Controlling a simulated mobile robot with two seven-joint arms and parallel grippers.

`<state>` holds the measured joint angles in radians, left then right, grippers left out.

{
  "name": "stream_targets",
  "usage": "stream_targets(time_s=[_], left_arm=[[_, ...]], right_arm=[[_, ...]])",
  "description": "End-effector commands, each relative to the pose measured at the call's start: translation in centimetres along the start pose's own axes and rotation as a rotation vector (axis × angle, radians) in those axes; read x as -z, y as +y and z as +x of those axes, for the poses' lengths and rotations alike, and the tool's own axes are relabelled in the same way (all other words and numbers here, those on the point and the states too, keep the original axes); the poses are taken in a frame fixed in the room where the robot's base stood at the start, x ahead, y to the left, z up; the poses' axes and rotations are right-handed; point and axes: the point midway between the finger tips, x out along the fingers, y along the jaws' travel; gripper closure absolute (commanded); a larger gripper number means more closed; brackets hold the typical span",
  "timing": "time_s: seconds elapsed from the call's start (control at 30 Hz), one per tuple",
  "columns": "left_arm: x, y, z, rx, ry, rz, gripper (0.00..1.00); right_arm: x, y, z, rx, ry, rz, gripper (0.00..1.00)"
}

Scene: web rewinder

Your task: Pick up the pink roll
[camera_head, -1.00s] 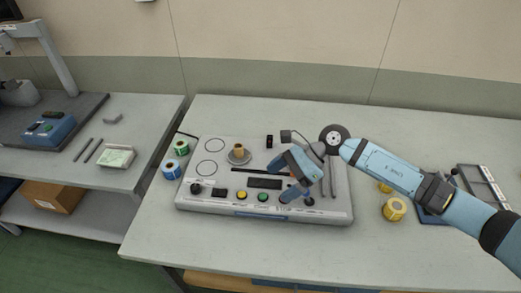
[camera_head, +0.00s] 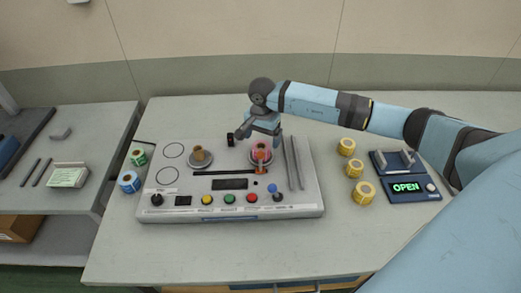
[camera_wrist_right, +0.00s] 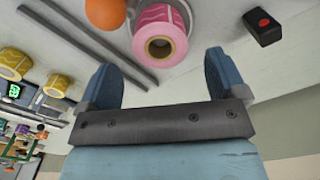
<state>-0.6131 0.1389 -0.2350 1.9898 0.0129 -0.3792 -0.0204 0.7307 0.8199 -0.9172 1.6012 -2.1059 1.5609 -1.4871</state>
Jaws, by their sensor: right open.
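The pink roll (camera_head: 262,153) sits on the right-hand round holder of the grey rewinder panel (camera_head: 165,213). An orange part stands just in front of it. My right gripper (camera_head: 262,130) is open and empty, just behind and above the roll in the head view, covering a little of its holder. My left gripper is not in view.
A brown core (camera_head: 199,154) stands on the left holder. Green (camera_head: 138,156) and blue (camera_head: 129,181) rolls lie left of the panel. Yellow rolls (camera_head: 355,168) and a device reading OPEN (camera_head: 408,188) are at right. A small black block with a red button (camera_wrist_right: 264,25) is near the gripper.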

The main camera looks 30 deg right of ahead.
Motion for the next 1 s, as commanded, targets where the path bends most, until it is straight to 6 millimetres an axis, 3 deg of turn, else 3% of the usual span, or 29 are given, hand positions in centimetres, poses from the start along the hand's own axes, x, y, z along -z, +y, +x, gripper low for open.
stream_targets(time_s=[0.17,0.43,0.73,0.77,1.0], left_arm=[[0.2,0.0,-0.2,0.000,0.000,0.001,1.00],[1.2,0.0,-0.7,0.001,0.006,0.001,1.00],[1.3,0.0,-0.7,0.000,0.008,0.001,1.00],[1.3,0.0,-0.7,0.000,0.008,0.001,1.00],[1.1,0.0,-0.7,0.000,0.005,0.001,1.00]], right_arm=[[-0.1,0.0,1.1,-0.001,-0.003,0.001,0.10],[0.1,-0.1,5.0,-0.001,-0.004,0.001,0.10],[0.2,-0.1,5.8,0.001,-0.001,0.000,0.10],[0.2,-0.1,5.8,0.001,-0.001,0.000,0.12],[0.2,-0.1,5.7,0.001,-0.001,0.000,0.65]])
